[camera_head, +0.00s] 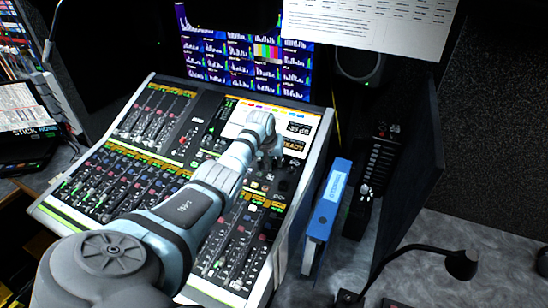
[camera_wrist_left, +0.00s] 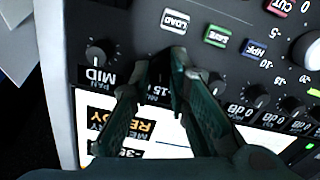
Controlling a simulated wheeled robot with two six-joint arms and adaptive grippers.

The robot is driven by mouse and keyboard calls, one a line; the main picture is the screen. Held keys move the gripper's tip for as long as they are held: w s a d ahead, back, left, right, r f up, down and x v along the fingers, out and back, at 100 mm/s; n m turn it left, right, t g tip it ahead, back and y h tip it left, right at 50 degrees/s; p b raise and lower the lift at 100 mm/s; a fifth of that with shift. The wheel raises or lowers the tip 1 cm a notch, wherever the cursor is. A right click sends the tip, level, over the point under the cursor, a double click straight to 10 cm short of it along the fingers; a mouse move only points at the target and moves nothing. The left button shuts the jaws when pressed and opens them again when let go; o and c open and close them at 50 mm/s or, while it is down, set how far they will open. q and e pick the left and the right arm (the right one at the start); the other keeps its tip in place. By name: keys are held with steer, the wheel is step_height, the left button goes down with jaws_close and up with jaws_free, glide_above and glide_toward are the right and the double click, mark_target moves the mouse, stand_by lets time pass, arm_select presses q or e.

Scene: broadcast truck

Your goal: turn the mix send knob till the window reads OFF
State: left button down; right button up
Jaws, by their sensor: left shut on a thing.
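My left gripper (camera_head: 267,160) reaches over the upper right of the mixing console (camera_head: 205,141). In the left wrist view its two fingers (camera_wrist_left: 155,78) are closed around a dark knob (camera_wrist_left: 157,72) on the panel, which is mostly hidden between them. Beside the fingers, a small window (camera_head: 297,129) reads about -35 dB; it shows upside down and partly cut by the finger in the left wrist view (camera_wrist_left: 128,152). A second window (camera_head: 293,146) reads READY in orange. My right gripper is not in view.
The wrist view shows a MID knob (camera_wrist_left: 96,55) and the LOAD (camera_wrist_left: 175,22), SAVE (camera_wrist_left: 215,36) and HPF (camera_wrist_left: 254,50) buttons close by. A blue binder (camera_head: 327,205) stands right of the console. A gooseneck microphone (camera_head: 460,264) is at the lower right.

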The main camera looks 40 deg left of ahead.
arm_select(q)
steer(key=n+p, duration=0.1)
steer(key=n, duration=0.1)
steer(key=n+p, duration=0.1)
steer(key=shift+a+r+n, duration=0.1)
steer(key=shift+r+n, duration=0.1)
steer(key=shift+n, duration=0.2)
steer(key=n+p, duration=0.1)
steer(key=n, duration=0.3)
steer(key=shift+f+n, duration=0.15)
steer(key=shift+n, duration=0.15)
